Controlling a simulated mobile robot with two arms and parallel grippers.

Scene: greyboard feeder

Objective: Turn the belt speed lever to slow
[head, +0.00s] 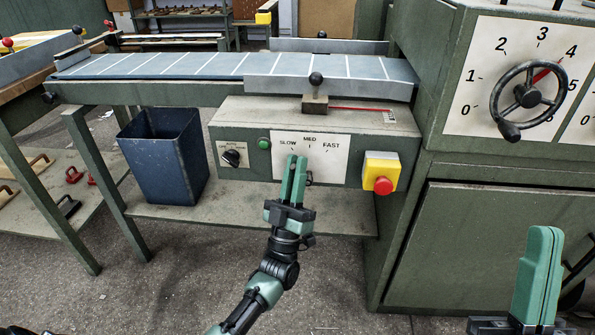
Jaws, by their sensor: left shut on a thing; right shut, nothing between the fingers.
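The belt speed plate (330,154) is a white panel marked SLOW, MED and FAST on the front of the green control box (380,143). My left gripper (296,160) is in front of this plate, its green fingers pointing up, tips just below and between the SLOW and MED marks. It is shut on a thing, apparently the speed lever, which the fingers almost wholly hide. The lever's exact angle cannot be seen. My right gripper (545,232) is shut and empty at the lower right, well apart from the box.
A yellow box with a red button (383,186) is right of the plate. A green button (264,144) and a black rotary switch (232,157) are left. A blue bin (163,155) stands below the belt (200,64). A handwheel (529,96) is at the upper right.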

